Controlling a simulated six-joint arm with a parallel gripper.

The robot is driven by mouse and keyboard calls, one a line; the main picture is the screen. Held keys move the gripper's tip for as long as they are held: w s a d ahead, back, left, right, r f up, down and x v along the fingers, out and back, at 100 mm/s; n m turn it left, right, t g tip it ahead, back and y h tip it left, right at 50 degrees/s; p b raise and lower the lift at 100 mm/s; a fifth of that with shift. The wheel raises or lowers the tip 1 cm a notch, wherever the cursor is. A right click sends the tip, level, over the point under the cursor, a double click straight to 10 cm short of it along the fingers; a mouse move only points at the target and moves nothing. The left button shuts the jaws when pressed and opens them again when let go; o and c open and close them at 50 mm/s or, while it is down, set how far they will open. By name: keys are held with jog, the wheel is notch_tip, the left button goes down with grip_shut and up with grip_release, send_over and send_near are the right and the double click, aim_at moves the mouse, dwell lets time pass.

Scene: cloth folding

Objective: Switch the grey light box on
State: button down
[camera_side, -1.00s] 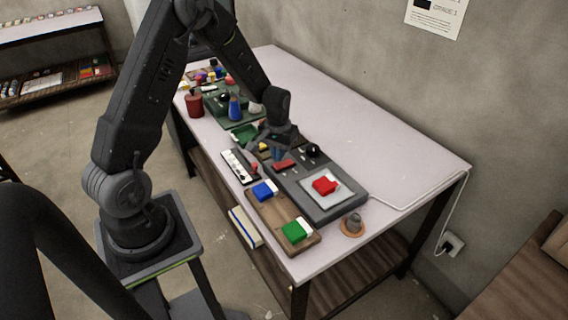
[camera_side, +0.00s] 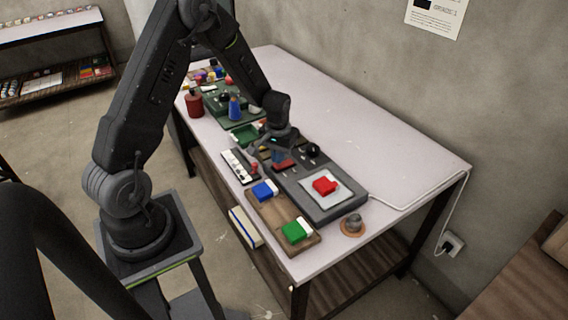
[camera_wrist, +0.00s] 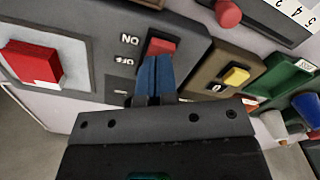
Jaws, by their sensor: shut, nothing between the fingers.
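The grey light box (camera_side: 322,208) lies flat near the front of the table. Its pale panel (camera_side: 338,197) has a red block (camera_side: 325,185) on it, and I cannot tell whether the panel is lit. A red rocker switch (camera_wrist: 163,45) sits on the box, next to ON and OFF labels that appear upside down in the wrist view. My gripper (camera_wrist: 156,60) is shut and empty, its blue fingertips at the edge of the switch and hiding part of it. I cannot tell whether they touch. In the side view my gripper (camera_side: 279,157) is just above the switch.
A brown box with a yellow switch (camera_wrist: 236,76) is beside the light box, with a green box (camera_wrist: 285,82) beyond. A white numbered strip (camera_side: 236,170) has a red knob. A wooden board holds a blue block (camera_side: 263,191) and a green block (camera_side: 294,231). The table's far right is clear.

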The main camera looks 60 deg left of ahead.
jog(key=shift+f, duration=0.8)
dwell(0.4)
jog(key=shift+r, duration=3.5)
jog(key=shift+d+r, duration=0.1)
jog(key=shift+r, duration=0.15)
jog(key=s+d+r+m+t, duration=0.2)
jog(key=s+d+r, duration=0.35)
jog(key=r, duration=0.35)
jog(key=s+d+r+m+t, duration=0.2)
jog(key=s+d+r, duration=0.4)
jog(key=r, duration=0.4)
jog(key=s+d+r+m+t, duration=0.1)
jog(key=s+d+r+m, duration=0.1)
jog(key=s+d, duration=0.3)
jog(key=shift+s+r+t, duration=0.15)
jog(key=shift+s+t, duration=0.15)
jog(key=shift+s, duration=0.95)
